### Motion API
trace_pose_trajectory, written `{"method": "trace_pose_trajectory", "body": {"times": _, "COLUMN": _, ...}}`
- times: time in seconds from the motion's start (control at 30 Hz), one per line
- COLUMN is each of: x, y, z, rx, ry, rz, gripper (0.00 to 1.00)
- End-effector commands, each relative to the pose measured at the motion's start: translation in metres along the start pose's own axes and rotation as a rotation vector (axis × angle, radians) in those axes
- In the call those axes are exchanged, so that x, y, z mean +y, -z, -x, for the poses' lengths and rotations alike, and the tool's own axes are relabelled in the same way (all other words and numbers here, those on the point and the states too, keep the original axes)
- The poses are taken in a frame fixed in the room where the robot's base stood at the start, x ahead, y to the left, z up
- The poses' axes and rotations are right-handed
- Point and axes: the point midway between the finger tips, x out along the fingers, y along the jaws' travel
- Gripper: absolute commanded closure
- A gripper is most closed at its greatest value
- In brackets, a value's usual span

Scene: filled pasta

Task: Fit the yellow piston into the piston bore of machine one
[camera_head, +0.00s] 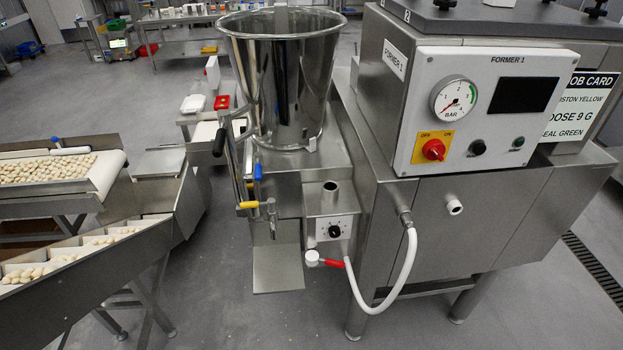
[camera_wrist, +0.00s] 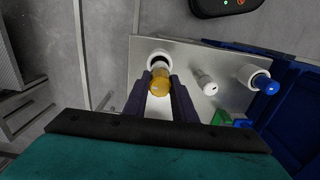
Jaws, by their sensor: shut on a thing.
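In the wrist view my gripper (camera_wrist: 159,77) is shut on the yellow piston (camera_wrist: 159,84). The piston is at a steel plate (camera_wrist: 139,50), with a white ring close to its far end; I cannot tell whether it still touches the plate. In the head view machine one, labelled FORMER 1 (camera_head: 507,61), stands at the right. A short open round tube (camera_head: 331,190) on its steel box above a dial looks like the piston bore. My gripper does not show in the head view.
A blue-tipped piston (camera_wrist: 262,82) and a white one (camera_wrist: 205,83) are on the same plate. Green pieces (camera_wrist: 222,118) and a blue crate (camera_wrist: 302,105) are at the right. A hopper (camera_head: 282,85) and white hose (camera_head: 388,288) flank the tube. The job card (camera_head: 582,100) reads piston yellow.

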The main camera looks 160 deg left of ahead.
Motion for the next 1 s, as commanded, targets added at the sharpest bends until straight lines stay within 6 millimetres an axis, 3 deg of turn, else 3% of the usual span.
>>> {"method": "trace_pose_trajectory", "body": {"times": 1.0, "x": 0.0, "y": 0.0, "z": 0.024, "rx": 0.0, "ry": 0.0, "rz": 0.0, "gripper": 1.0}}
